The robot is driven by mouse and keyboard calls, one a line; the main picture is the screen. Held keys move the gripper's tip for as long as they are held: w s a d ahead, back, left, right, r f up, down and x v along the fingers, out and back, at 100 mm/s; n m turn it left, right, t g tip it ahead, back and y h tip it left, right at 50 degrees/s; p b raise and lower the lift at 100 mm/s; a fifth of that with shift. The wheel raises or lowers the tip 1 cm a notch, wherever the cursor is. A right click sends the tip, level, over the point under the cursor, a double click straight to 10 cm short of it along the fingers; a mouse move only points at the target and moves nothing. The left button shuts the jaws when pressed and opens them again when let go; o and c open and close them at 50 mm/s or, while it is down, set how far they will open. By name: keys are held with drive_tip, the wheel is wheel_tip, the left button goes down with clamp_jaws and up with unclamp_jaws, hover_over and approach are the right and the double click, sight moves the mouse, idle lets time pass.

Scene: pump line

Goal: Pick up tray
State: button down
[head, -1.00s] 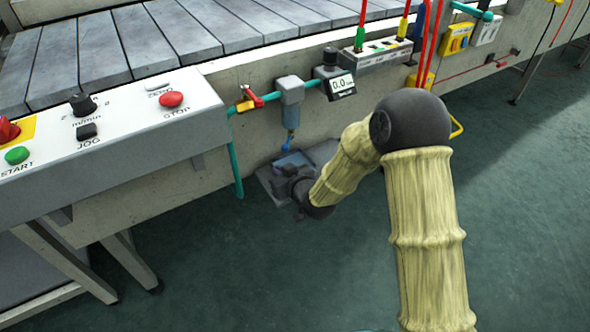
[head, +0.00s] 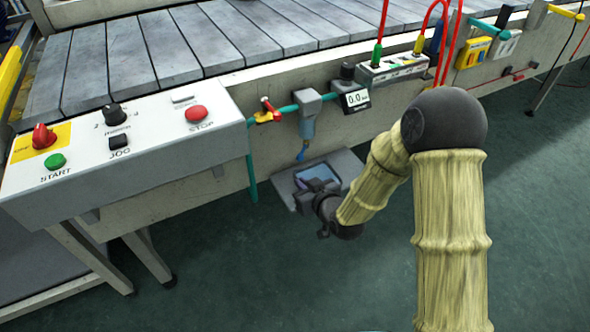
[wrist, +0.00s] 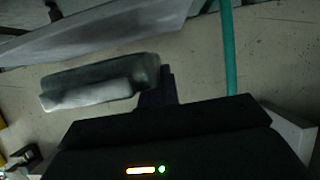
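A small tray (head: 317,174) with a bluish inside shows in the head view. It is just above or over a flat grey plate (head: 347,165), under the filter bowl. My gripper (head: 318,188) is at the tray's near side and appears shut on its edge; the fingertips are mostly hidden in the head view. In the wrist view the tray (wrist: 90,85) is a dull grey, shallow shape, with a dark finger (wrist: 160,88) against its right end. Wall shows between the tray and a light grey plate above it in that picture.
The filter (head: 307,112) hangs with its blue drain (head: 301,152) close above the tray. A teal pipe (head: 251,180) runs down to the left. The control box (head: 130,150) stands at the left. Green floor (head: 250,280) in front is clear.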

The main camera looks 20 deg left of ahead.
drive_tip(key=s+d+p, duration=0.7)
drive_tip(key=d+p, duration=0.2)
drive_tip(key=p, duration=0.1)
drive_tip(key=shift+s+d, duration=0.15)
drive_tip(key=shift+s, duration=0.25)
drive_tip(key=w+d+f+m+t+h, duration=0.2)
drive_tip(key=w+d+m+h, duration=0.3)
drive_tip(key=w+d, duration=0.3)
drive_tip(key=w+d+f+m+t+h, duration=0.2)
drive_tip(key=w+d+m+h, duration=0.3)
drive_tip(key=d, duration=1.2)
drive_tip(key=w, duration=0.4)
drive_tip(key=shift+w+d+f+t, duration=0.2)
drive_tip(key=shift+w+t, duration=0.05)
drive_tip(key=shift+t, duration=0.15)
